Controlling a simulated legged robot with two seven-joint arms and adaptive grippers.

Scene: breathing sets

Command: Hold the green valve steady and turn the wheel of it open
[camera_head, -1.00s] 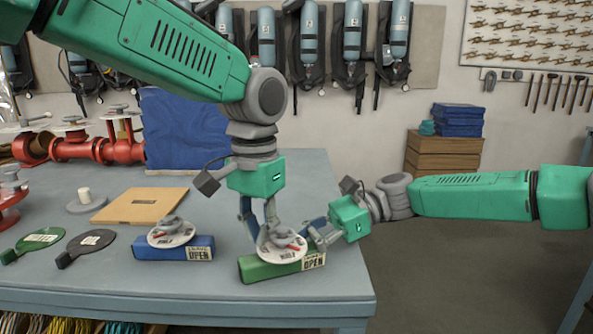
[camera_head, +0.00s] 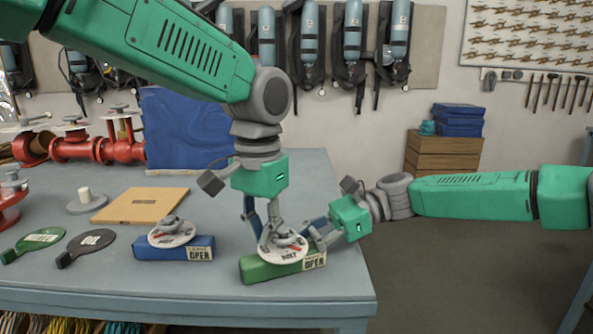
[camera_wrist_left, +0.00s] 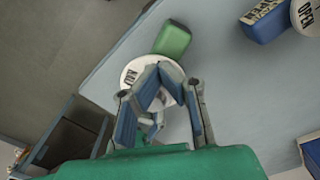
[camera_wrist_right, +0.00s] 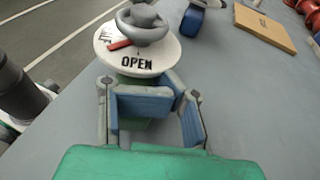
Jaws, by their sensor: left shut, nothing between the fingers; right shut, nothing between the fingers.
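The green valve is a green block (camera_head: 262,271) near the table's front right corner, with a round white dial (camera_head: 292,257) and a small grey wheel on top. Its label reads "OPEN". My left gripper (camera_head: 268,232) points down at the wheel from above; its shut fingers cover part of the dial in the left wrist view (camera_wrist_left: 130,73). My right gripper (camera_head: 318,233) is shut beside the valve's right side, close to the dial. The right wrist view shows the grey wheel (camera_wrist_right: 140,27) and red mark beyond its fingers. Whether either gripper touches the valve is unclear.
A blue valve (camera_head: 170,247) with a similar dial stands just left of the green one. A cardboard piece (camera_head: 140,206), two paddle tags and red piping (camera_head: 80,150) lie further left. The table's right edge (camera_head: 355,255) is close to the right gripper.

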